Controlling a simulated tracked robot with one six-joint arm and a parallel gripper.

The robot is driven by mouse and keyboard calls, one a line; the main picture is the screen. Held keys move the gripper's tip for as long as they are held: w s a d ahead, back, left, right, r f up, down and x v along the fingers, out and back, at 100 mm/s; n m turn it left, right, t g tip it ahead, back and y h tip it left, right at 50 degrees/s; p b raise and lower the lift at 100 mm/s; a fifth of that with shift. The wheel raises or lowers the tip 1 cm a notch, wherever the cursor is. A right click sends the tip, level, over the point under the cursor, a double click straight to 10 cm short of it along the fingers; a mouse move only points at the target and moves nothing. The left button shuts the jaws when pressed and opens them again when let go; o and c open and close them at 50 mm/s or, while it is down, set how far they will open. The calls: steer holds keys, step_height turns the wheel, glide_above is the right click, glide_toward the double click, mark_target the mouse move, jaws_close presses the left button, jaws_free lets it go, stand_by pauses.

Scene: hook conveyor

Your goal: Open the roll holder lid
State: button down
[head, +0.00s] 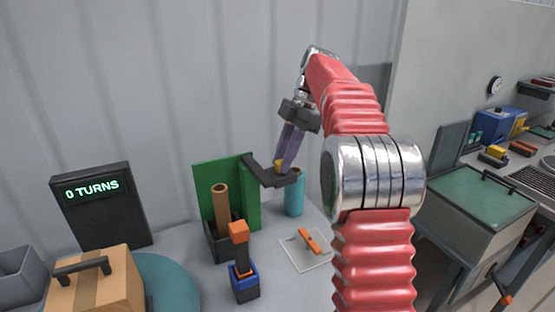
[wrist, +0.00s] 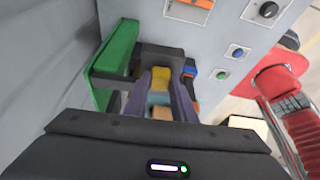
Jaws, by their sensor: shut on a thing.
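The roll holder has a green panel (head: 245,205) and a dark base (head: 213,243) with a brown roll (head: 221,208) standing upright in it. A dark lid-like piece (head: 257,172) sticks out from the panel's upper right, above a teal cylinder (head: 294,196). My gripper (head: 281,166) has its purple fingers pointing down, shut on the yellow tab (head: 278,163) of this dark piece. In the wrist view, the yellow tab (wrist: 160,76) sits between the fingers, with the dark piece (wrist: 160,58) beyond and the green panel (wrist: 115,50) at left. How the lid is hinged is hidden.
A blue-and-black stand with an orange top (head: 240,262) is in front. A white plate with an orange lever (head: 309,240) lies to its right. A "0 TURNS" display (head: 98,205) and a cardboard box with a handle (head: 92,284) are at left. A green-topped bench (head: 478,197) stands at right.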

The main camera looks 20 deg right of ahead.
steer(key=shift+w, duration=0.15)
stand_by(0.3)
steer(key=c, duration=1.5)
jaws_free()
steer(key=shift+d, duration=0.1)
